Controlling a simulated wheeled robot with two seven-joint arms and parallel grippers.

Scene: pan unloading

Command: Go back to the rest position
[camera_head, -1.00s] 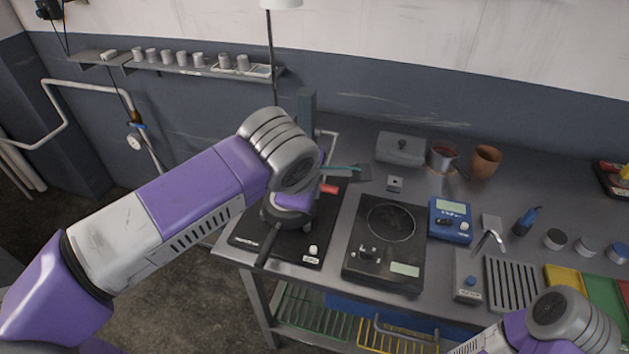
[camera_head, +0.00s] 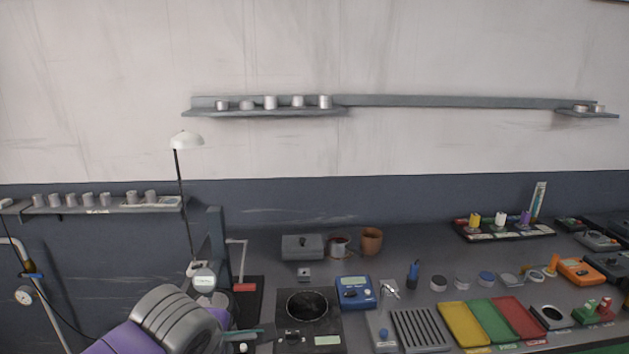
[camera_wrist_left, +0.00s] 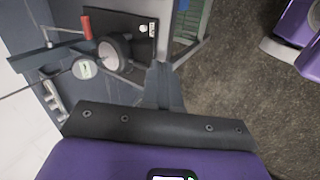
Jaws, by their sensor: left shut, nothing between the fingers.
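My left arm (camera_head: 170,318) shows at the bottom left of the head view, its grey joint in front of the bench's left end. My left gripper (camera_wrist_left: 163,88) shows in the left wrist view with its fingers together and nothing between them. It hangs over the bench edge and the floor, apart from the equipment. My right gripper is out of view. I cannot make out a pan for certain.
A black hot plate (camera_head: 307,312), a blue meter (camera_head: 356,292) and a slotted grey tray (camera_head: 421,330) stand on the bench. A red handle (camera_head: 244,287) and a lamp (camera_head: 187,139) stand at the left. The left wrist view shows open floor (camera_wrist_left: 235,95).

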